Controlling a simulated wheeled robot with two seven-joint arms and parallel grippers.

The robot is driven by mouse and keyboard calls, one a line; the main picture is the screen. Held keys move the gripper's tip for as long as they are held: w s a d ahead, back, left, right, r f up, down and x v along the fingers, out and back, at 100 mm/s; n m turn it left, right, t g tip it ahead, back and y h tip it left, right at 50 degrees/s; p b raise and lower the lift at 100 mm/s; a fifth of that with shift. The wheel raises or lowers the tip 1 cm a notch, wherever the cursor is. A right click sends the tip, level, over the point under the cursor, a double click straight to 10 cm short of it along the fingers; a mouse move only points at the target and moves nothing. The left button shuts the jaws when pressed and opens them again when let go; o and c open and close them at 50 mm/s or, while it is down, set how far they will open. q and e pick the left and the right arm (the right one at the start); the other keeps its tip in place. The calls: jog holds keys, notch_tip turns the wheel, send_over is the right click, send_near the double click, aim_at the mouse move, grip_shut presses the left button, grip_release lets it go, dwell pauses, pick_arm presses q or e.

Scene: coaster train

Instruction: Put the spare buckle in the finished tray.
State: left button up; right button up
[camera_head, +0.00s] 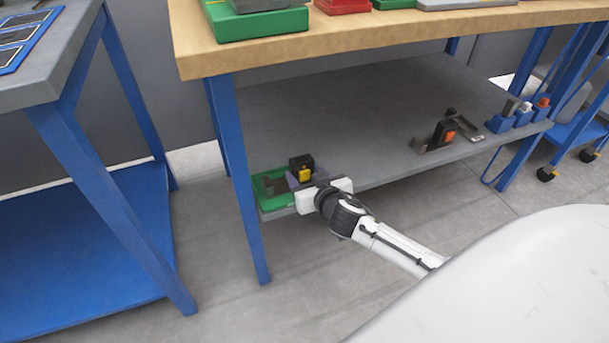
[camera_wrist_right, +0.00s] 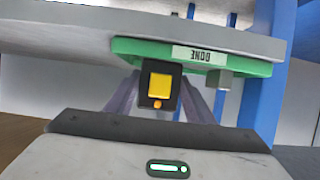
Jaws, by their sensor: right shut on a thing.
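My right gripper (camera_head: 298,179) reaches under the wooden tabletop to the left front corner of the grey lower shelf. It is shut on a black buckle with a yellow button (camera_head: 301,168). The buckle also shows between the fingers in the right wrist view (camera_wrist_right: 159,88). The green finished tray (camera_head: 262,203) lies at that corner, just left of the gripper. Its "DONE" label reads upside down in the right wrist view (camera_wrist_right: 198,56). The buckle is close to the tray; I cannot tell if they touch. My left gripper is out of view.
A dark grey part (camera_head: 275,186) is in the tray. Another black buckle with an orange button (camera_head: 446,133) stands farther right on the shelf (camera_head: 350,110), near small blue holders (camera_head: 502,122). A blue table leg (camera_head: 241,180) stands left of the tray. The shelf's middle is clear.

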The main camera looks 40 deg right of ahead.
jog(key=o, duration=1)
jog(key=shift+f, duration=0.15)
jog(key=o, duration=0.5)
jog(key=shift+c, duration=0.2)
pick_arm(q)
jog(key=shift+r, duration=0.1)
pick_arm(e)
jog(key=shift+s+r, duration=0.15)
jog(key=shift+r, duration=0.15)
pick_arm(q)
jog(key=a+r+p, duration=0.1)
jog(key=p, duration=0.1)
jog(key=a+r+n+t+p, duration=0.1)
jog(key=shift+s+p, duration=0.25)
jog(key=shift+p, duration=0.1)
pick_arm(e)
jog(key=v, duration=1.1)
jog(key=shift+s+a, duration=0.15)
jog(key=shift+s, duration=0.2)
